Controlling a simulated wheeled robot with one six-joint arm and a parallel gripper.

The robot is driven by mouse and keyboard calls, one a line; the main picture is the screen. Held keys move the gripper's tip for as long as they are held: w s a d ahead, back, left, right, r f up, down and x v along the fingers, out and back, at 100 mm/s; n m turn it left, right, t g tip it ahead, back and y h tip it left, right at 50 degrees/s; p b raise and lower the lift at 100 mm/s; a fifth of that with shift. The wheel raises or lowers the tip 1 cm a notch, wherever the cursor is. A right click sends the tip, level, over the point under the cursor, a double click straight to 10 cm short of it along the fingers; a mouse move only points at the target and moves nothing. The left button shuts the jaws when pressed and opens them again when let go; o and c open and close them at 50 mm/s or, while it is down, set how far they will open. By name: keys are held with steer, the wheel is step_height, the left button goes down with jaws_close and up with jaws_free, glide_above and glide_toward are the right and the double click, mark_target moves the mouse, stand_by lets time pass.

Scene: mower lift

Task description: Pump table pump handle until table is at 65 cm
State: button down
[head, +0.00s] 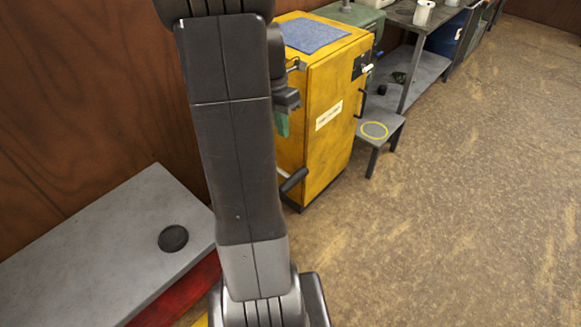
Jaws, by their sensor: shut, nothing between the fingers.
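The table is a grey top (95,250) at lower left, over a red part (185,295). A round black disc (173,238) lies on it. A dark bar with a rounded end, which looks like the pump handle (293,180), sticks out from behind my arm beside the yellow cabinet; the rest of it is hidden. My gripper (282,125) shows only partly behind my arm link, as a small green tip under a dark wrist. It is shut and empty, above the bar and apart from it. No height reading is visible.
A yellow cabinet (325,130) with a blue mat (312,34) stands behind the bar. A small grey stool (380,127) with a yellow ring stands beside it. Workbenches (410,45) line the wall beyond. The brown floor (460,220) on the right is clear.

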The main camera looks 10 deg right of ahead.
mark_target(292, 177)
steer(key=f, duration=0.4)
steer(key=s+d+f, duration=0.1)
steer(key=f, duration=0.4)
steer(key=s+f, duration=0.1)
steer(key=f, duration=0.3)
steer(key=shift+d+f, duration=0.3)
steer(key=shift+d, duration=0.05)
steer(key=shift+s+f, duration=0.1)
